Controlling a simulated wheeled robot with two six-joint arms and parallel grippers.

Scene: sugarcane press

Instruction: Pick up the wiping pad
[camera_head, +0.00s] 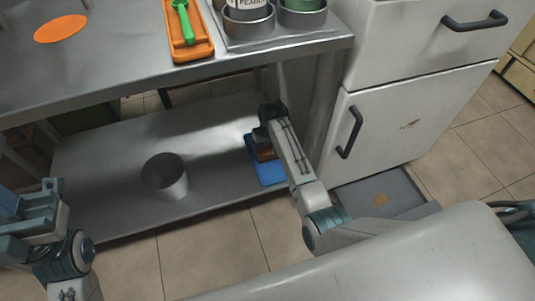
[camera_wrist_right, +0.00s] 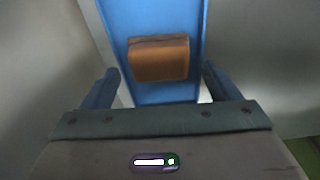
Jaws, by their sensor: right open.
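The wiping pad is a brown-orange block (camera_head: 265,152) on a blue tray (camera_head: 271,176) on the lower shelf. In the right wrist view the pad (camera_wrist_right: 158,60) lies on the blue tray surface (camera_wrist_right: 150,96), ahead of and between my fingers. My right gripper (camera_head: 268,118) reaches in under the tabletop, close to the pad, and partly hides it in the head view. In the wrist view the right gripper (camera_wrist_right: 160,82) is open, with nothing between its fingertips. My left gripper (camera_head: 30,203) is at the left edge; its jaws are unclear.
A metal bucket (camera_head: 165,177) stands on the lower shelf (camera_head: 110,195), left of the pad. The steel tabletop (camera_head: 110,55) overhangs it and holds an orange tray (camera_head: 188,42) with a green tool. A white cabinet (camera_head: 400,125) with black handles stands to the right.

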